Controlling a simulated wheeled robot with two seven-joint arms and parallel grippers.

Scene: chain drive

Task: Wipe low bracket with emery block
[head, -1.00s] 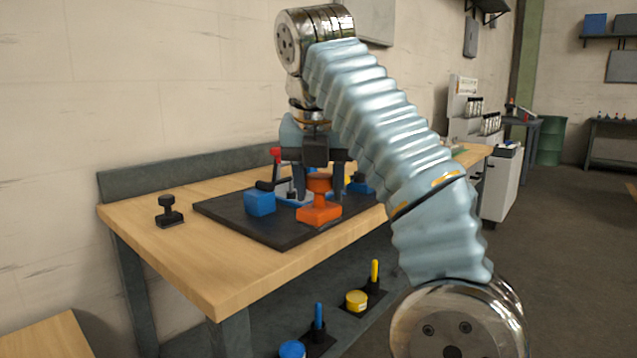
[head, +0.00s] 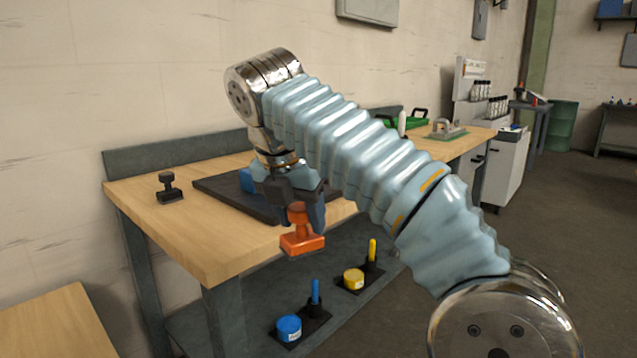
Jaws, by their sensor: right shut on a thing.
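My right gripper (head: 298,213) is shut on an orange block with a knob-like handle (head: 302,243), which looks like the emery block. The gripper points down and grips the handle, with the flat base below. The block shows against the table's front edge and the lower shelf. A black piece of similar shape (head: 169,188) stands on the table at the left. I cannot tell which thing is the low bracket. Black plates with a blue post (head: 315,292) and a yellow post (head: 372,252) sit on the lower shelf. My left gripper is not in view.
A dark mat (head: 225,195) lies on the wooden table (head: 190,232), with a blue block (head: 246,180) partly hidden behind my gripper. A blue can (head: 289,328) and a yellow can (head: 353,279) stand on the lower shelf. The table's front left is clear.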

